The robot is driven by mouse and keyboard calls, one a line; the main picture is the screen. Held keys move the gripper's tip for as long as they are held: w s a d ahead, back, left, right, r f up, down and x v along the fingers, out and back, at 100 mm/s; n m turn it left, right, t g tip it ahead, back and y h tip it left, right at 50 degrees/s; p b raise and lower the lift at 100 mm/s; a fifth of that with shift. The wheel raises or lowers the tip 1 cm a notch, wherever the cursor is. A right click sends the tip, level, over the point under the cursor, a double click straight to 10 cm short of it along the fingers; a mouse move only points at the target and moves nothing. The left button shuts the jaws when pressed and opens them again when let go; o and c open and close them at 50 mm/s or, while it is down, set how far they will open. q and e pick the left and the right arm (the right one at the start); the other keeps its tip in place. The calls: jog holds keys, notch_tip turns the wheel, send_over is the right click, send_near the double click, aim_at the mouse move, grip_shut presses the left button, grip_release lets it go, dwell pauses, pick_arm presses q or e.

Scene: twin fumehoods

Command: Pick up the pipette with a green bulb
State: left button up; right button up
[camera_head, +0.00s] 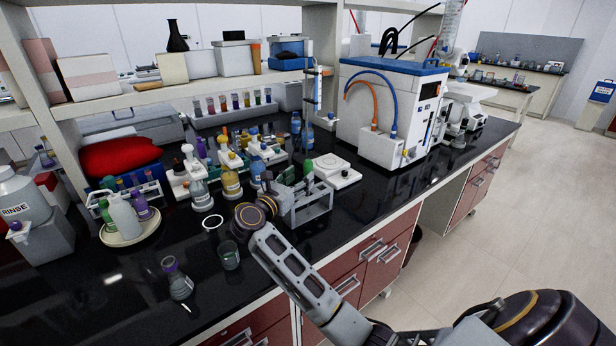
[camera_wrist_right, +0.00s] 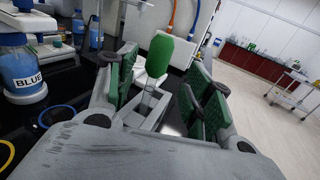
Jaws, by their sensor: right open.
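The pipette's green bulb (camera_wrist_right: 159,55) stands upright in the right wrist view, above a clear stem going down into a grey rack. It also shows small in the head view (camera_head: 308,167), above the grey rack (camera_head: 312,211) near the bench's front edge. My right gripper (camera_head: 290,184) is open beside the rack, partly overlapping it in the head view. In the wrist view its green-padded fingers stand on either side of the bulb, with gaps on both sides. The stem's lower end is hidden. My left gripper is not in view.
A bottle labelled BLUE (camera_wrist_right: 22,72) stands left of the fingers in the wrist view. A white hotplate (camera_head: 337,172) sits just behind the rack. A beaker (camera_head: 229,256) and a flask (camera_head: 178,279) stand at the front. Dark bench surface is clear right of the rack.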

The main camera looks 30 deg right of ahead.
aim_at(305, 171)
jog(key=shift+w+d, duration=0.2)
jog(key=shift+d, duration=0.25)
jog(key=shift+w+d, duration=0.1)
jog(key=shift+d, duration=0.05)
jog(key=shift+p+x, duration=0.4)
jog(key=shift+x, duration=0.45)
jog(key=shift+w+d+r, duration=0.2)
jog(key=shift+w+d, duration=0.2)
jog(key=shift+d, duration=0.15)
jog(key=shift+w+d+p, duration=0.2)
jog(key=shift+d+p, duration=0.1)
jog(key=shift+w+d+f, duration=0.1)
jog(key=shift+w+d, duration=0.15)
jog(key=shift+d, duration=0.3)
jog(key=c, duration=0.8)
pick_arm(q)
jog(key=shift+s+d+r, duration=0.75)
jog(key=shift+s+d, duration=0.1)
pick_arm(e)
jog(key=shift+c, duration=0.2)
